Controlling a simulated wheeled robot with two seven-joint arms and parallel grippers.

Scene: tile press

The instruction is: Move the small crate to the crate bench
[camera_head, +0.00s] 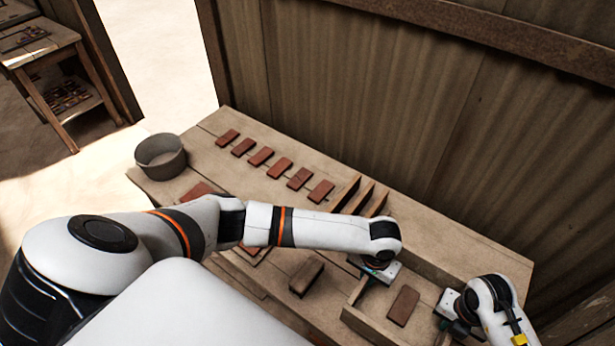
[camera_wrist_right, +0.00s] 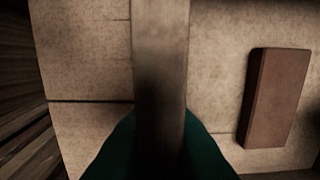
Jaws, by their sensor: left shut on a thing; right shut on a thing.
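The small wooden crate (camera_head: 368,326) is at the front right of the workbench, with one red-brown tile (camera_head: 403,306) lying inside. My left gripper (camera_head: 368,275) is shut on the crate's left wall, partly hidden under my left wrist. My right gripper (camera_head: 449,316) is shut on the crate's right side. In the right wrist view, the crate wall (camera_wrist_right: 160,60) runs between the green fingertips (camera_wrist_right: 160,150), and the tile (camera_wrist_right: 275,97) lies beside it. I cannot tell whether the crate is lifted. I cannot tell which table is the crate bench.
The workbench (camera_head: 215,125) holds a row of several tiles (camera_head: 261,156), a grey round pot (camera_head: 160,156), upright wooden dividers (camera_head: 360,197) and a brown block (camera_head: 306,277). A corrugated wall (camera_head: 400,110) stands behind. Another wooden table (camera_head: 45,50) with a lower shelf stands at far left.

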